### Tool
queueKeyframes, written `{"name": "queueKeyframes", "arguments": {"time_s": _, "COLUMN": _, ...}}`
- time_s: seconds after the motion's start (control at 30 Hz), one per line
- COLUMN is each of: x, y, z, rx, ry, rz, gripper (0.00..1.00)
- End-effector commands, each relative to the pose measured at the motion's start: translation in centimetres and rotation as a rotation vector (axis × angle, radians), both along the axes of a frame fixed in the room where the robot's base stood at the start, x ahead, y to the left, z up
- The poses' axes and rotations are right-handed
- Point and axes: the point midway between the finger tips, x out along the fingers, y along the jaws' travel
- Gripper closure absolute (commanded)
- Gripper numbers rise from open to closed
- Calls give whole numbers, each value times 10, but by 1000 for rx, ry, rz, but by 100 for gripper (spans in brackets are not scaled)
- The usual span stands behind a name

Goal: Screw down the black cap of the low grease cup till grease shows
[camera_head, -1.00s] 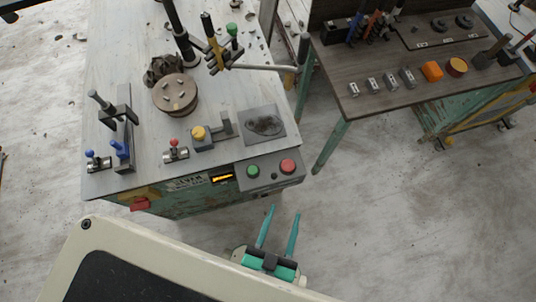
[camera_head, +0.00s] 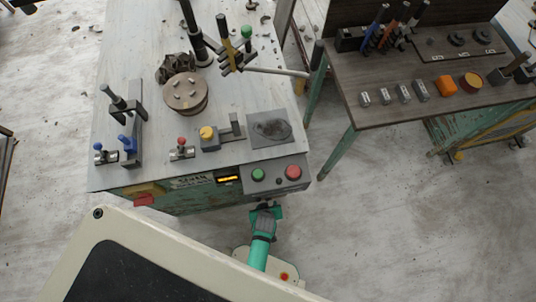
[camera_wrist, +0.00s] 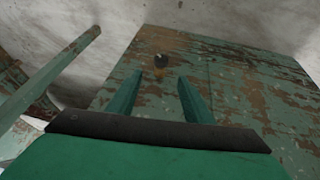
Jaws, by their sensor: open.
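In the head view my gripper (camera_head: 266,207) is low at the front of the bench, below the red button, and the cap is hidden there. I cannot make out any grease.
The bench top (camera_head: 130,70) carries a round plate (camera_head: 180,93), a yellow-capped block (camera_head: 209,137) and levers. A control box (camera_head: 276,175) with green and red buttons overhangs near my gripper. A second bench (camera_head: 400,105) stands right; open floor lies between.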

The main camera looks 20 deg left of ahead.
Motion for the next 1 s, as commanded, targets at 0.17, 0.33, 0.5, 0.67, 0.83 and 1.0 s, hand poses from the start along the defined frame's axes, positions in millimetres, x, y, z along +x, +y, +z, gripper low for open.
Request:
{"name": "queueKeyframes", "arguments": {"time_s": 0.17, "x": 5, "y": 3, "z": -12, "rx": -12, "ry": 29, "rz": 23, "gripper": 54}}
{"name": "queueKeyframes", "arguments": {"time_s": 0.33, "x": 12, "y": 5, "z": -28, "rx": -13, "ry": 29, "rz": 22, "gripper": 54}}
{"name": "queueKeyframes", "arguments": {"time_s": 0.5, "x": 22, "y": 8, "z": -52, "rx": -12, "ry": 29, "rz": 21, "gripper": 54}}
{"name": "queueKeyframes", "arguments": {"time_s": 0.67, "x": 31, "y": 11, "z": -73, "rx": -12, "ry": 29, "rz": 21, "gripper": 54}}
{"name": "queueKeyframes", "arguments": {"time_s": 0.83, "x": 38, "y": 13, "z": -92, "rx": -12, "ry": 28, "rz": 22, "gripper": 54}}
{"name": "queueKeyframes", "arguments": {"time_s": 1.0, "x": 43, "y": 15, "z": -103, "rx": -11, "ry": 27, "rz": 22, "gripper": 54}}
